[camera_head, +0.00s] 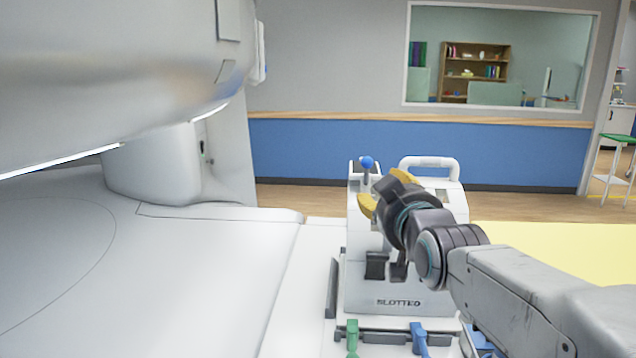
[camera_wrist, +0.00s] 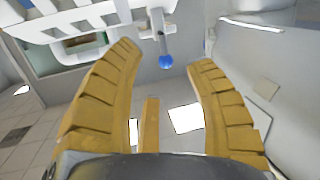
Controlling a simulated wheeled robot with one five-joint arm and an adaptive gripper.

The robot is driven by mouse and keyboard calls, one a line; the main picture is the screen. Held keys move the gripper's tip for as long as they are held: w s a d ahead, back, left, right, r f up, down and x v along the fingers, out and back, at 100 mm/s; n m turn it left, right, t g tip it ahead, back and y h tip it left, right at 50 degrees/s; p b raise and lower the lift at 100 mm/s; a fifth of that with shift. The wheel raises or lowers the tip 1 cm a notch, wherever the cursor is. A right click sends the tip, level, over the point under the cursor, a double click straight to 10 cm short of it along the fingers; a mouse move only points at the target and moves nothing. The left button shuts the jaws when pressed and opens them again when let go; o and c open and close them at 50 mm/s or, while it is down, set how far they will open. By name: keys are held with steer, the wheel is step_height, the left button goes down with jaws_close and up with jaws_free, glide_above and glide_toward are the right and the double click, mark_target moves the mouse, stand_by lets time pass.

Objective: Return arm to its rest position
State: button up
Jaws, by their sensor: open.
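My gripper (camera_head: 383,191) is in front of the upper part of a white device marked "SLOTTED" (camera_head: 410,290). Its yellow fingers are spread apart. A blue ball knob (camera_head: 367,162) on a thin stem stands at the device's top, just left of and above the fingers in the head view. In the wrist view the blue knob (camera_wrist: 166,62) shows beyond the gap between the open fingers (camera_wrist: 168,58), and nothing is between them. My arm reaches in from the lower right and hides part of the device.
A large white magnet scanner (camera_head: 110,80) with a flat white bed (camera_head: 130,270) fills the left. A green clip (camera_head: 352,335) and a blue clip (camera_head: 418,338) sit at the device's front. A yellow surface (camera_head: 560,250) lies at right. A green stool (camera_head: 616,150) stands far right.

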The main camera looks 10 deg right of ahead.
steer(key=s+f+g, duration=0.3)
steer(key=s+f, duration=0.1)
steer(key=f, duration=0.3)
steer(key=s+f+g, duration=0.3)
steer(key=s+f, duration=0.1)
steer(key=f, duration=0.3)
steer(key=s+f+m+g, duration=0.1)
steer(key=s+f+g, duration=0.2)
steer(key=f, duration=0.3)
steer(key=shift+s+f+g, duration=0.4)
steer(key=shift+s, duration=0.25)
steer(key=s+f+g+p, duration=0.3)
steer(key=s+f+g, duration=0.1)
steer(key=s, duration=0.8)
steer(key=s+r+p, duration=0.4)
steer(key=s+r, duration=0.1)
steer(key=r, duration=0.1)
steer(key=shift+d+t+p, duration=0.15)
steer(key=shift+t+p, duration=0.15)
steer(key=shift+o, duration=0.5)
